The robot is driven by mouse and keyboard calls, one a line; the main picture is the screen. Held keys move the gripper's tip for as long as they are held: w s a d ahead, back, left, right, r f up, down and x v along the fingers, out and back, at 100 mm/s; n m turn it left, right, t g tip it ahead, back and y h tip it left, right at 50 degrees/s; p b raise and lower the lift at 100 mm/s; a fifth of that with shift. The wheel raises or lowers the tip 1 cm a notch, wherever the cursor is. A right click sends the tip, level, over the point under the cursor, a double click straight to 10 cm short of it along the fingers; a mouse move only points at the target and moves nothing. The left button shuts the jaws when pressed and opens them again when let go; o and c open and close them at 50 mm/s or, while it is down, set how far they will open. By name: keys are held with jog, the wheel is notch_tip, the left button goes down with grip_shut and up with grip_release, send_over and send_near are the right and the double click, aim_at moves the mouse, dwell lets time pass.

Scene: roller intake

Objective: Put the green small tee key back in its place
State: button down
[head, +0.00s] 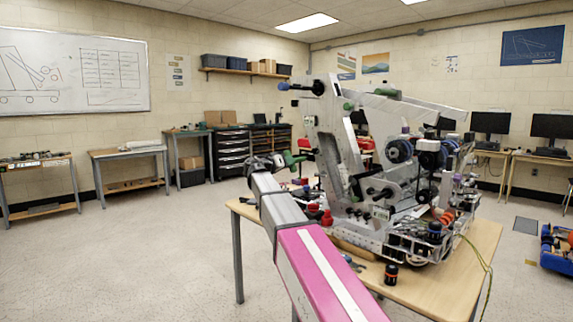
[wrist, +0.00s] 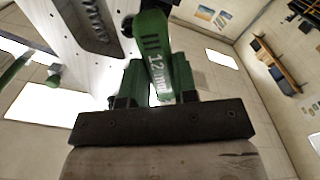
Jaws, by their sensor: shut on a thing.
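The green tee key (wrist: 158,62) is in the wrist view, with a pale marking that looks like "12 mm" on it. My gripper (wrist: 158,100) is shut on it, behind a dark bar across the lower picture. The key's far end runs up beside a white perforated plate (wrist: 62,28); I cannot tell whether they touch. In the head view my gripper (head: 282,162) is left of the robot machine (head: 345,150), with green (head: 294,158) showing at its tip. The key's own place cannot be made out.
The machine stands on a wooden table (head: 468,262) with red, black and blue parts around it. A black and orange cylinder (head: 391,274) stands near the front edge. Another green rod (wrist: 16,68) shows at left in the wrist view. The floor at left is open.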

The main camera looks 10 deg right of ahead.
aim_at(299, 160)
jog(key=shift+w+d, duration=0.35)
jog(key=shift+d, duration=0.05)
jog(key=shift+x, duration=1.2)
dwell(0.8)
jog(key=c, duration=0.8)
grip_release()
jog(key=shift+s, duration=0.1)
